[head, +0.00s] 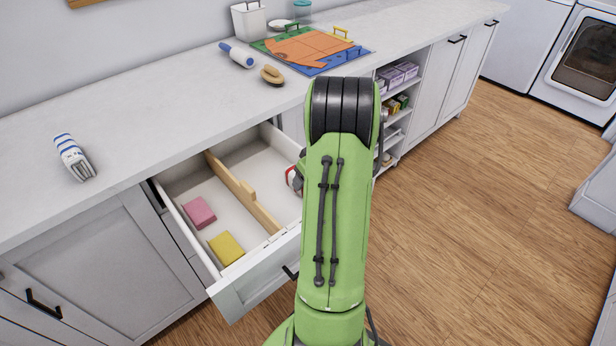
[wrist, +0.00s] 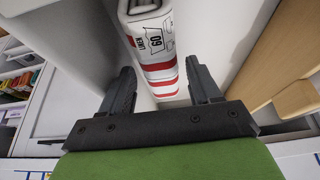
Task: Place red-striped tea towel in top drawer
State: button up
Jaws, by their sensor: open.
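The top drawer (head: 250,287) is pulled open, with a wooden divider (head: 240,190) splitting it. The folded red-striped tea towel (wrist: 155,45), white with red bands and a printed label, is at the drawer's right compartment. Only a small piece of the towel (head: 292,179) shows beside my arm in the head view. My gripper (wrist: 163,82) is open, with one finger on either side of the towel's near end. Whether the towel rests on the drawer floor, or touches a finger, I cannot tell. My arm hides the gripper in the head view.
A pink sponge (head: 199,212) and a yellow sponge (head: 227,247) lie in the left compartment. A blue-striped towel (head: 74,157) lies on the counter (head: 135,125). A brush (head: 272,75), a blue-handled item (head: 237,55) and a colourful board (head: 310,48) are further back.

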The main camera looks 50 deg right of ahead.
jog(key=p+v, duration=0.4)
jog(key=v, duration=0.9)
jog(key=w+a+r+n, duration=0.1)
jog(key=w+a+r, duration=0.35)
jog(key=a, duration=0.25)
jog(key=a+r, duration=0.5)
jog(key=a, duration=0.9)
jog(key=s+a+r+n+t+y, duration=0.1)
jog(key=s+a, duration=1.1)
jog(key=shift+a+r+n, duration=0.3)
jog(key=shift+r, duration=0.1)
